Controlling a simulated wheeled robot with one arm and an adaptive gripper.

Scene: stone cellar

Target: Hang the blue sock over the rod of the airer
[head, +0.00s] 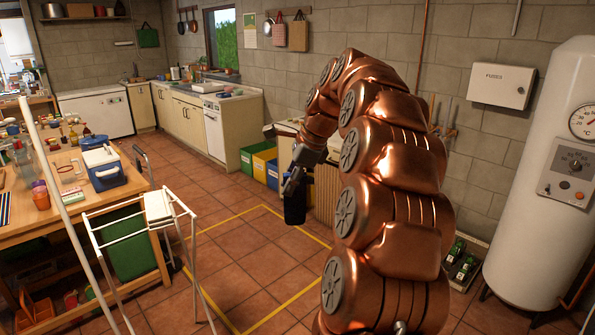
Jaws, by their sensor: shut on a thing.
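My gripper (293,182) is in the middle of the head view, at the end of my copper arm. The sock does not touch the airer. The fingertips are small and dark here, so the exact grip is hard to see.
A wooden table (40,232) crowded with a blue cooler (104,170), bottles and jars stands left behind the airer. A yellow floor outline (230,215) marks clear tiles between airer and arm. Coloured bins (262,164) stand behind. A white boiler (545,180) is at right.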

